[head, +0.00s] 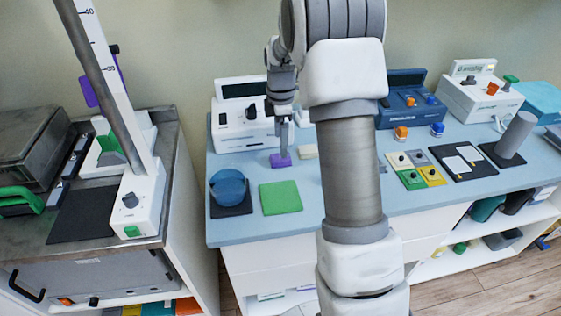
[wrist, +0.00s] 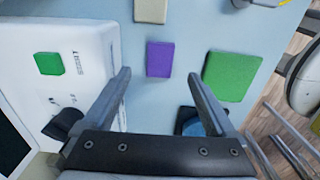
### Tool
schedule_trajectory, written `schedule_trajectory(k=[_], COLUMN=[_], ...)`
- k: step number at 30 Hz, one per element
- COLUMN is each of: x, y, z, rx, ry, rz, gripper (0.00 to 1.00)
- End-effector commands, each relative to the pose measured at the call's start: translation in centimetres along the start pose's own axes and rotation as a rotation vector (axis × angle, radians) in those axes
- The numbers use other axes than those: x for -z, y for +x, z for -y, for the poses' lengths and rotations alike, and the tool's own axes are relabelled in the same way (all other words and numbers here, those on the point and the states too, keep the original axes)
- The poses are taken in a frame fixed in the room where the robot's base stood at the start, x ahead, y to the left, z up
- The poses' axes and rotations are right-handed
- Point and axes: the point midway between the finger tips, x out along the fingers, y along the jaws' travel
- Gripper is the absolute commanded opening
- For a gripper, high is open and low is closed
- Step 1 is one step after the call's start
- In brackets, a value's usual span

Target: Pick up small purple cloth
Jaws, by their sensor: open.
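The small purple cloth (head: 281,160) lies flat on the light blue counter in the head view, in front of a white device. In the wrist view the purple cloth (wrist: 160,59) is a small upright rectangle, ahead of and between the fingers. My gripper (head: 283,148) points down at the cloth in the head view; whether it touches cannot be told there. In the wrist view my gripper (wrist: 158,82) is open, its two fingers spread wide and nothing between their tips but counter and cloth.
A green square (head: 280,197) and a blue bowl (head: 229,187) on a dark mat lie nearby. A beige block (head: 307,151) sits just right of the cloth. A white device (head: 243,125) stands behind. Bare light blue counter (head: 255,163) surrounds the cloth.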

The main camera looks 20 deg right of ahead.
Motion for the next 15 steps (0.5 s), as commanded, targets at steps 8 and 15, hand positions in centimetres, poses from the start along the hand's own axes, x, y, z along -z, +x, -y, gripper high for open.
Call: schedule_trajectory(k=[8, 15], x=[0.1, 0.1], y=[2.6, 5.6], z=[0.1, 0.1], rx=[0.003, 0.001], ry=[-0.001, 0.0], rz=[0.001, 0.001], gripper=[0.91, 0.91])
